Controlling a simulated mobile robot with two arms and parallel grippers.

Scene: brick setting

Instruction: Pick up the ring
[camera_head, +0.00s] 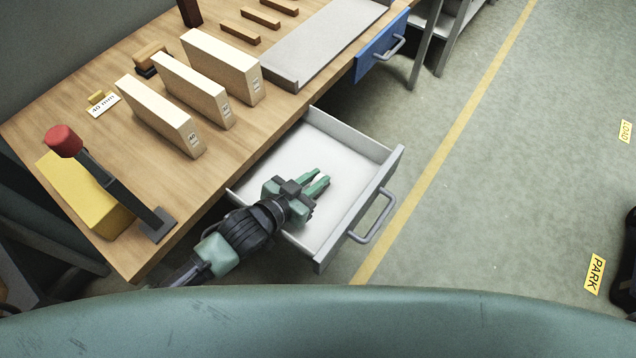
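No ring can be made out in this view; the gripper and the drawer's near wall cover part of the drawer floor. My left gripper (319,182) is inside the open light-grey drawer (345,137), over its pale floor. Its two green fingers point up and to the right, with a gap between them and nothing visible in the gap. Whether the fingertips touch the drawer floor cannot be told. My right gripper is not in view.
The wooden bench (100,151) carries several cream blocks, a grey tray (325,45), a yellow block (85,195) and a red-topped post (63,141). A blue drawer (381,50) is shut. The grey drawer's handle (376,217) juts over open floor.

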